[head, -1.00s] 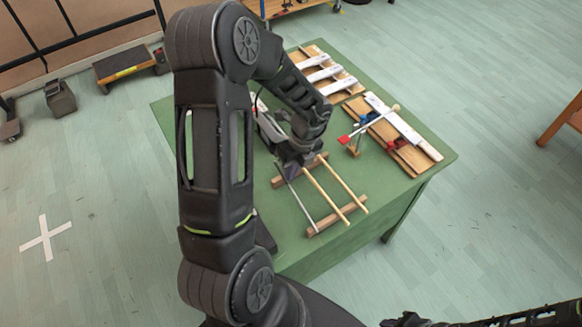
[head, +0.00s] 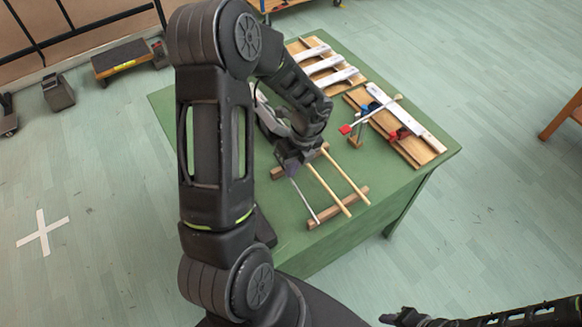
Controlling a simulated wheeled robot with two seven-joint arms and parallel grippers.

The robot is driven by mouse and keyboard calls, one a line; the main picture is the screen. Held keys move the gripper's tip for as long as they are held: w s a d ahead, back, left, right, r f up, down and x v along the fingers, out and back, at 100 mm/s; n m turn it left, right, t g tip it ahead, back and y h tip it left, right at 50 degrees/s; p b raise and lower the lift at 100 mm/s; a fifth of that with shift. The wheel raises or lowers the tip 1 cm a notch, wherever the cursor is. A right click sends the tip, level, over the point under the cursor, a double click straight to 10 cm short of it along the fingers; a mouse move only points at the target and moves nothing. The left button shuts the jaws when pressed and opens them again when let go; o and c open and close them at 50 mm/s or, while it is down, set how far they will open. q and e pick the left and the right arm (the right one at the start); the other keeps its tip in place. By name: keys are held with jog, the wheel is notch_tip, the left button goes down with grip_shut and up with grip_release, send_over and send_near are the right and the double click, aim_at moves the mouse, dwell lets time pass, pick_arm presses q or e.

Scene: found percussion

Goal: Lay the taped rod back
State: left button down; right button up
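A wooden rack with two cross bars (head: 353,202) stands on the green table, with rods lying across it. Two are pale wooden rods, a middle one (head: 328,190) and a right one (head: 345,178). The leftmost is a thin grey rod (head: 304,199) with a pale near end; I cannot make out tape on it. Part of my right arm's end (head: 405,317) shows at the bottom edge.
Boards with white bars (head: 325,63) lie behind; another board (head: 415,150) lies right. My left arm hides the table's left part.

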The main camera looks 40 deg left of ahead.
pick_arm(q)
jog(key=c, duration=2.2)
grip_release()
jog(key=shift+s+f, duration=0.3)
jog(key=shift+f, duration=0.05)
jog(key=c, duration=1.7)
grip_release()
jog(key=shift+f, duration=0.1)
jog(key=shift+w, duration=0.1)
jog(key=shift+w+r, duration=0.15)
jog(key=shift+r, duration=0.05)
